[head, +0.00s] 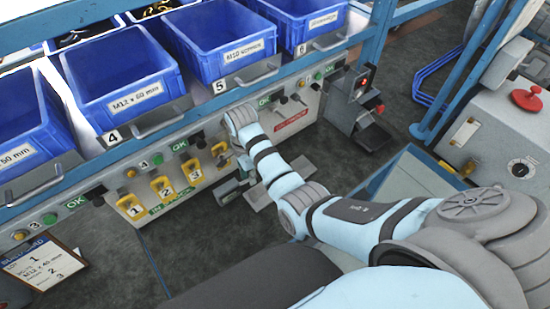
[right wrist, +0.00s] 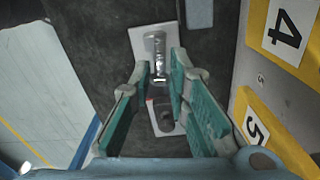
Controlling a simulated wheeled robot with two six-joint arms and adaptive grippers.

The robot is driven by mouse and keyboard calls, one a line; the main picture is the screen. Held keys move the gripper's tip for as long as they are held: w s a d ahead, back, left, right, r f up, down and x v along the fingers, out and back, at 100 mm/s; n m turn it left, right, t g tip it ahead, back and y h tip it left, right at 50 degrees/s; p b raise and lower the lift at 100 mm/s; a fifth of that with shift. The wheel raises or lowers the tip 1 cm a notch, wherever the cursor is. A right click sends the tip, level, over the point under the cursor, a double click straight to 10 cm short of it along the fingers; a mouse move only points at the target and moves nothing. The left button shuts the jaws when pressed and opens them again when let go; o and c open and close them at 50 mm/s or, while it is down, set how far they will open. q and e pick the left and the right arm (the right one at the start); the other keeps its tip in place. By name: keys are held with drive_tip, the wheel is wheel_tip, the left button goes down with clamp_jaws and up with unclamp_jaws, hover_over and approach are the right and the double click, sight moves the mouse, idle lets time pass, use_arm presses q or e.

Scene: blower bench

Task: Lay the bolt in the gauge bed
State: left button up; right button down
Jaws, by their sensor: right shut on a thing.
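My right gripper (right wrist: 160,74) reaches down in front of the bench front, and its teal-padded fingers are shut on a shiny metal bolt (right wrist: 156,58). In the head view the right gripper (head: 229,188) is small and partly hidden by my own arm. The bolt shows over a pale plate (right wrist: 139,38), which looks like part of the gauge bed. I cannot tell whether the bolt touches it. A pale plate also shows beside the gripper in the head view (head: 259,196). My left gripper is not in view.
Yellow numbered holders (head: 163,188) line the bench front close to the gripper; yellow number plates (right wrist: 285,38) stand right of it in the wrist view. Blue bins (head: 125,84) stand above. A work card (head: 42,268) is at lower left. A grey machine with a red button (head: 526,99) stands right.

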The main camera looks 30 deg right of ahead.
drive_tip(key=d+f+n+p, duration=0.2)
drive_tip(key=d, duration=0.5)
drive_tip(key=f+b, duration=0.1)
drive_tip(key=f, duration=0.1)
drive_tip(key=f+b, duration=0.4)
drive_tip(key=f, duration=0.1)
drive_tip(key=shift+a, duration=0.25)
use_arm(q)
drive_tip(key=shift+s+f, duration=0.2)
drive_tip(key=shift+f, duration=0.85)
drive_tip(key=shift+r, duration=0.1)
use_arm(e)
drive_tip(key=c, duration=1.5)
unclamp_jaws()
drive_tip(key=shift+o, duration=0.2)
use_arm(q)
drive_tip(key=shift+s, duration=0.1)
